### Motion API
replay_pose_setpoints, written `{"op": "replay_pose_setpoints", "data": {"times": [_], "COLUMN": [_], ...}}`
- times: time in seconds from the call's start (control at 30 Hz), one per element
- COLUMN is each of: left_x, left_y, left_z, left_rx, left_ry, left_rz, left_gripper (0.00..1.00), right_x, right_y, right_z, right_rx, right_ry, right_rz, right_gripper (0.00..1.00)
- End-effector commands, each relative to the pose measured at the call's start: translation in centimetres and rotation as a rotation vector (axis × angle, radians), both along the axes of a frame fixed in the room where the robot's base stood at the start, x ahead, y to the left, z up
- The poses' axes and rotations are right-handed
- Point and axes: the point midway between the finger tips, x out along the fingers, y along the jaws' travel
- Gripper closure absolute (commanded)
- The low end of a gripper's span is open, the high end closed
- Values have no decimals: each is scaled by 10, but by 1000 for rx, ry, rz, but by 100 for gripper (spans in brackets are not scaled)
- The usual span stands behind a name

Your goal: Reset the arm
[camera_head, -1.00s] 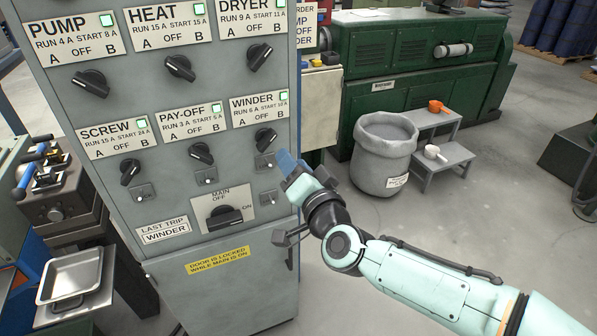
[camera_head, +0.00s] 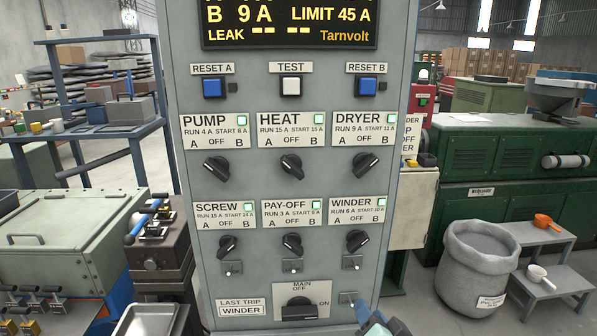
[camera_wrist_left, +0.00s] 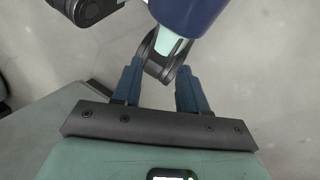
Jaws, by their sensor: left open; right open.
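My right gripper (camera_head: 375,320) shows at the bottom edge in the head view, right of the main switch (camera_head: 299,308). Only its blue finger end and a little of its pale body show; the rest is cut off. The grey control cabinet (camera_head: 190,180) stands in front. It has six knobs with green lamps, blue buttons Reset A (camera_head: 213,87) and Reset B (camera_head: 367,87), and a white Test button (camera_head: 291,87). The main switch handle lies level, toward ON. In the left wrist view my left gripper (camera_wrist_left: 158,90) is open, its blue fingers apart and nothing between them.
The display (camera_head: 290,24) reads "B 9 A, LIMIT 45 A". The last trip plate (camera_head: 241,309) reads "WINDER". A grey bin (camera_head: 478,270) and a step stool (camera_head: 562,280) with scoops stand right. A green chest (camera_head: 60,225) and a metal tray (camera_head: 145,322) are left.

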Motion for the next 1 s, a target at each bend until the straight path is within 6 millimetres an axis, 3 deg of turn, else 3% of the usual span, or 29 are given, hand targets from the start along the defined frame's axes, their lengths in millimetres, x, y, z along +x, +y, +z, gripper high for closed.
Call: {"op": "replay_pose_setpoints", "data": {"times": [0.03, 0.1, 0.27, 0.37, 0.5, 0.63, 0.7, 0.8, 0.9, 1.0], "left_x": [1, 1, 2, 3, 6, 10, 12, 14, 15, 15], "left_y": [0, 0, 0, 0, -1, -1, 0, 0, 0, 0], "left_z": [10, 18, 34, 45, 61, 76, 82, 87, 90, 90], "left_rx": [0, -1, -3, -4, -6, -6, -6, -6, -7, -7], "left_ry": [1, 2, 9, 13, 16, 16, 16, 16, 17, 18], "left_rz": [0, -2, -4, -5, -7, -8, -9, -9, -9, -10], "left_gripper": [57, 57, 57, 57, 57, 57, 57, 57, 57, 57], "right_x": [3, -1, -36, -77, -155, -233, -269, -306, -326, -331], "right_y": [2, 3, 4, 5, 11, 21, 28, 36, 41, 42], "right_z": [-42, -96, -214, -279, -352, -392, -403, -410, -412, -413], "right_rx": [-31, -66, -121, -133, -121, -79, -52, -19, 1, 5], "right_ry": [98, 217, 490, 666, 911, 1111, 1195, 1277, 1321, 1329], "right_rz": [17, 45, 117, 174, 264, 353, 396, 439, 466, 472], "right_gripper": [58, 58, 58, 58, 58, 58, 58, 58, 58, 58]}}
